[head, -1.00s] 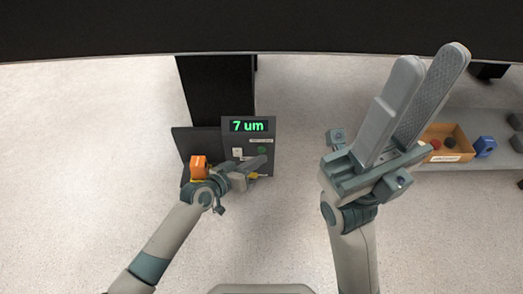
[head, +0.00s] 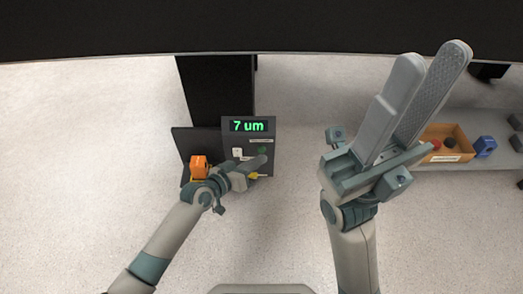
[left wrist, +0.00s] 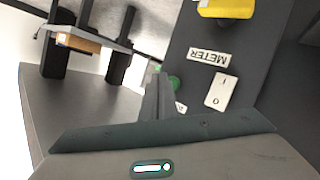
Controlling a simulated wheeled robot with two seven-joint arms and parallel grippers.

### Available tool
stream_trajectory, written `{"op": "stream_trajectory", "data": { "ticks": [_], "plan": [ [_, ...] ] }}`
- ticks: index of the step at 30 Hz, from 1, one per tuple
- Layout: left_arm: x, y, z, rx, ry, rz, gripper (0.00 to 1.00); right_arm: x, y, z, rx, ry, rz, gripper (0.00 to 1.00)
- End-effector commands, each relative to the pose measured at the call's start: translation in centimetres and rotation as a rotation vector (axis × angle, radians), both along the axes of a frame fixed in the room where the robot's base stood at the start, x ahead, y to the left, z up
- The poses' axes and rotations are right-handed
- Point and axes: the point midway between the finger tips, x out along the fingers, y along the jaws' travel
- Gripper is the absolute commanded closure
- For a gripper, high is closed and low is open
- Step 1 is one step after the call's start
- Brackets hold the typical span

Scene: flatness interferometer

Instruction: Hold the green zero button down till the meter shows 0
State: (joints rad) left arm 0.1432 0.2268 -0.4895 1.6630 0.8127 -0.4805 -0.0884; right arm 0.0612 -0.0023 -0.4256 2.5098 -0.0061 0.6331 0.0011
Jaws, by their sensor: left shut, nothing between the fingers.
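The dark meter box (head: 229,126) stands upright, and its lit green display (head: 248,126) reads 7 um. The round green zero button (head: 262,150) is on its front face, below the display at the right. My left gripper (head: 261,161) is shut and empty, its tips just below the button in the head view. In the left wrist view, the shut fingers (left wrist: 158,84) are right beside the green button (left wrist: 174,82) and cover part of it. I cannot tell whether they touch it. My right gripper (head: 432,57) is open and empty, raised close to the head camera.
A white rocker switch (left wrist: 221,90) lies near the METER label (left wrist: 208,57). An orange block (head: 198,167) is left of the box. An orange tray (head: 454,136) with small parts and a blue block (head: 485,146) are at right. A black table edge (head: 260,25) spans the top.

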Motion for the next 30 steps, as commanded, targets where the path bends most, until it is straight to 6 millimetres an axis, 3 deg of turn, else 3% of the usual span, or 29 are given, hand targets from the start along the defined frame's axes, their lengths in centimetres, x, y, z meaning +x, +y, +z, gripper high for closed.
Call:
{"op": "stream_trajectory", "data": {
  "ticks": [30],
  "plan": [
    [1.07, 0.01, 0.0, 0.0, 0.0, 0.0, 1.0, -0.01, -0.04, -0.17, 0.0, -0.001, -0.001, 0.69]
  ]
}}
